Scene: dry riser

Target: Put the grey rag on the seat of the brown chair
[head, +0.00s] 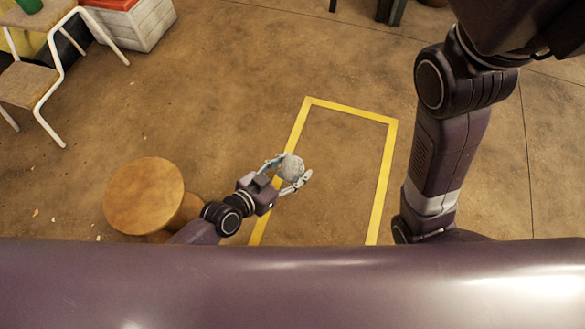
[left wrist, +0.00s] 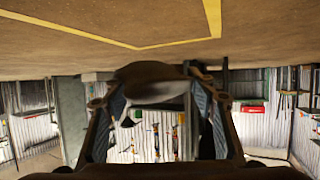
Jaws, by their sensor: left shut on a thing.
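The grey rag (head: 291,165) is a crumpled pale bundle between the fingers of my left gripper (head: 286,174), which is shut on it above the floor. In the left wrist view the rag (left wrist: 150,78) shows as a dark lump between the two fingers (left wrist: 158,108). A chair (head: 28,84) with a flat brown seat and white tube legs stands at the upper left, well apart from the gripper. The part of its seat in view looks bare. My right arm is at the right; its gripper is out of view.
A round wooden stool (head: 144,196) stands left of my left gripper. A yellow floor outline (head: 348,107) lies around and beyond the gripper. A white crate (head: 140,22) is at the top left. Open floor (head: 220,75) lies between gripper and chair.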

